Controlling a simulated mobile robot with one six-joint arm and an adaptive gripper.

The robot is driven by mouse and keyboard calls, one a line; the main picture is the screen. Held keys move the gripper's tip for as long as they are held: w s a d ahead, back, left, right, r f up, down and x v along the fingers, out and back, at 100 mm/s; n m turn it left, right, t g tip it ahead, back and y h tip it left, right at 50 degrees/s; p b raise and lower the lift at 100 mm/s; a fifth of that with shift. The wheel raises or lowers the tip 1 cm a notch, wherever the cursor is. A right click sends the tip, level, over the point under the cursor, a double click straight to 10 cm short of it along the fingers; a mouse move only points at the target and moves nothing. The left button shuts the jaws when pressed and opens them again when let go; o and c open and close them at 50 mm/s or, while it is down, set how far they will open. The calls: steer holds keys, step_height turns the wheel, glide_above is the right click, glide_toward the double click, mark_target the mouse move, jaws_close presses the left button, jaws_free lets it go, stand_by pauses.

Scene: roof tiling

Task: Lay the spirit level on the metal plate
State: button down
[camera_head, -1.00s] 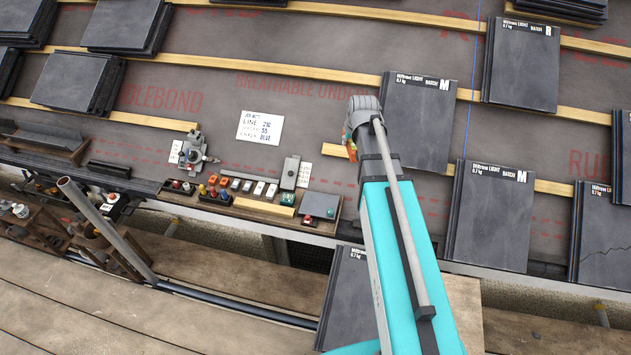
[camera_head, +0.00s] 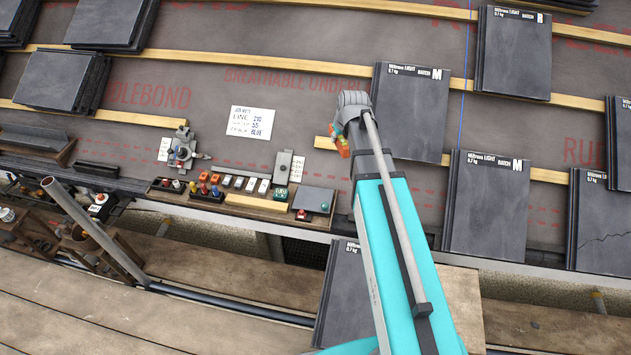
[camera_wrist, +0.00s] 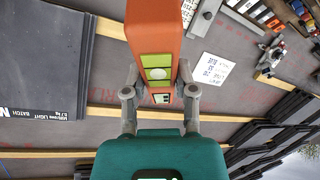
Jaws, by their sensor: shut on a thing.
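My gripper (camera_wrist: 159,88) is shut on an orange spirit level (camera_wrist: 152,30) with yellow-green windows, between its two fingers in the wrist view. In the head view my gripper (camera_head: 346,122) is partly hidden by my arm, and only a small orange part of the level (camera_head: 343,147) shows. It appears to be above the dark roof underlay, right of the paper note. A flat grey plate (camera_head: 314,198), which looks like the metal plate, lies at the right end of the wooden tool board, left of and below my gripper in the picture. The level appears apart from it.
The tool board (camera_head: 262,212) carries several coloured blocks and a grey upright bar (camera_head: 282,167). A white note (camera_head: 251,122) lies on the underlay. Wooden battens (camera_head: 250,60) cross the roof.

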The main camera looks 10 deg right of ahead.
mark_target(311, 194)
steer(key=w+a+f+n+g+y+b, duration=0.1)
steer(key=f+n+b, duration=0.3)
steer(key=f+b, duration=0.4)
steer(key=w+a+f+n+g+y+b, duration=0.1)
steer(key=w+a+f+n+b, duration=0.2)
steer(key=f+b, duration=0.4)
steer(key=w+a+f+n+y+b, duration=0.1)
steer(key=w+a+f+n+b, duration=0.1)
steer(key=f+n+b, duration=0.3)
steer(key=shift+w+a+f+g+b, duration=0.25)
steer(key=shift+a+f+g+b, duration=0.25)
steer(key=shift+f+b, duration=1.6)
steer(key=shift+f+p, duration=0.25)
steer(key=shift+p, duration=0.05)
steer(key=shift+f, duration=0.15)
steer(key=shift+f+b, duration=3.15)
steer(key=shift+b, duration=0.1)
steer(key=shift+s+f, duration=0.1)
steer(key=shift+f, duration=0.1)
steer(key=shift+c, duration=1.7)
jaws_free()
steer(key=shift+r, duration=0.15)
